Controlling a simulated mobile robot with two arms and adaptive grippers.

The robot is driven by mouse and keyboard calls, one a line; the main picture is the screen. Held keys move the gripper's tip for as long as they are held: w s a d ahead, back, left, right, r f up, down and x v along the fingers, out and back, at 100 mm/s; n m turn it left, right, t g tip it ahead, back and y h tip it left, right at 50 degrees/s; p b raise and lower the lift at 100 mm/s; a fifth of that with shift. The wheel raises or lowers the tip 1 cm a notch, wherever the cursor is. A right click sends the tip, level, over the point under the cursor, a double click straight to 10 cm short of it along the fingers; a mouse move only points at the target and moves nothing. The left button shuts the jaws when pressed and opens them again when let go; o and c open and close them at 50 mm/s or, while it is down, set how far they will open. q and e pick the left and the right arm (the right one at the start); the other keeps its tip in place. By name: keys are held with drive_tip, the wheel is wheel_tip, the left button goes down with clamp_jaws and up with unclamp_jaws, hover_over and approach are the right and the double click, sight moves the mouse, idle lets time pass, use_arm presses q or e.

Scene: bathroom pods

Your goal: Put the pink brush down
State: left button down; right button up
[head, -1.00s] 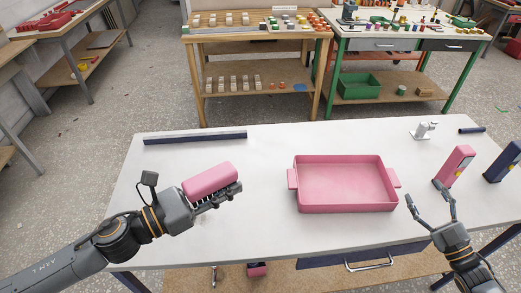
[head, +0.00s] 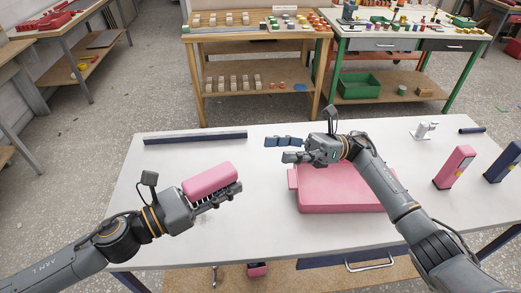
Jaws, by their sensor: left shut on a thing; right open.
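The pink brush (head: 208,179) has a rounded pink back and pale bristles underneath. My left gripper (head: 222,194) is shut on it and holds it over the left part of the white table (head: 160,230). The table surface under the brush is partly hidden by my arm. My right gripper (head: 287,150) is open and empty. Its fingers point left, above the table's middle, to the right of the brush and apart from it.
A dark bar (head: 195,138) lies along the back left edge. A pink block (head: 455,167), a navy block (head: 503,161) and a white fixture (head: 424,131) stand at right.

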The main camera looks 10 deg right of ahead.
drive_tip(key=a+n+g+h, duration=0.3)
drive_tip(key=a+n+h, duration=0.1)
drive_tip(key=a+n, duration=0.1)
drive_tip(key=n+h, duration=0.1)
approach(184, 191)
drive_tip(key=x, duration=0.5)
drive_tip(key=shift+s+r, duration=0.15)
drive_tip(key=shift+r, duration=0.05)
drive_tip(key=shift+d, duration=0.1)
drive_tip(key=c, duration=1.3)
use_arm(q)
drive_tip(key=c, duration=1)
unclamp_jaws()
use_arm(e)
clamp_jaws()
